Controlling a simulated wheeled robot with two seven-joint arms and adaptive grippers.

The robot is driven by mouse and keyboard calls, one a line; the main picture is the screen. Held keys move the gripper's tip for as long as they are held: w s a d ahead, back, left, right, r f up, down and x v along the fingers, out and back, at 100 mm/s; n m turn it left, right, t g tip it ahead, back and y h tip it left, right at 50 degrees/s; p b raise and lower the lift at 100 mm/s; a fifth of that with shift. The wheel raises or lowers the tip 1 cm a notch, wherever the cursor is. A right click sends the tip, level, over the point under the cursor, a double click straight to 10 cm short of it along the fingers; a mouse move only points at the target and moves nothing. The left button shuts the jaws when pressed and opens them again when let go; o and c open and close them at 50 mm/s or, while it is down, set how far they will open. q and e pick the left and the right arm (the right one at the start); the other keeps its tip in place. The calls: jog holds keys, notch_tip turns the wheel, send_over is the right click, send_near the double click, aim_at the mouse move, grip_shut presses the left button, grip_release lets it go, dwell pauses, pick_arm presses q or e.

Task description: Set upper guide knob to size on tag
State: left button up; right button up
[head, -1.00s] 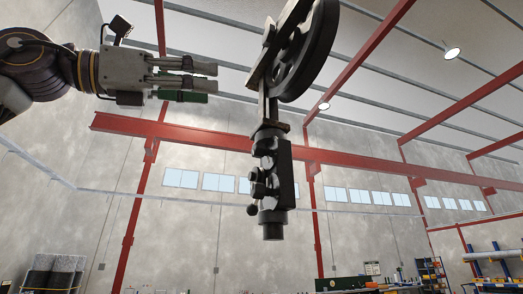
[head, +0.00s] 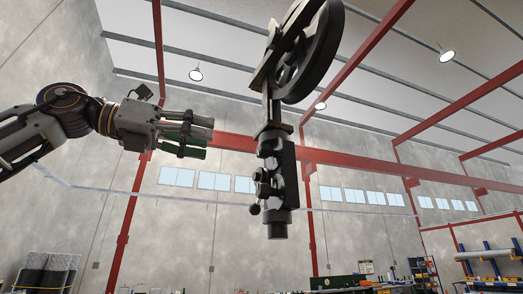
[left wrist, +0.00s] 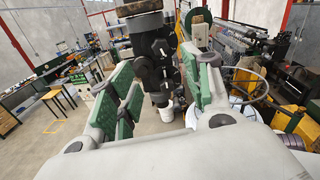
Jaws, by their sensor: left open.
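The black guide unit (head: 275,175) hangs on a post below a large dark wheel (head: 312,48) in the head view. Small dark knobs (head: 262,188) stick out from its left side, with a ball-ended lever (head: 254,209) below them. I cannot tell which is the upper guide knob, and I see no readable tag. My left gripper (head: 207,138), with green finger pads, is open and empty to the left of the unit and apart from it. In the left wrist view, the unit (left wrist: 155,65) shows beyond the gap between the open fingers. My right gripper is not in view.
In the left wrist view, machinery (left wrist: 270,75) stands at the right and a workbench (left wrist: 22,85) at the left, with open floor between. In the head view, a shelf rack (head: 424,275) stands far back at the lower right. The air between gripper and unit looks clear.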

aim_at(258, 151)
pick_arm(q)
jog(key=shift+a, duration=0.1)
dwell(0.3)
jog(key=p+x, duration=0.3)
jog(key=x, duration=1.1)
jog(key=shift+p, duration=0.4)
jog(key=c, duration=1.1)
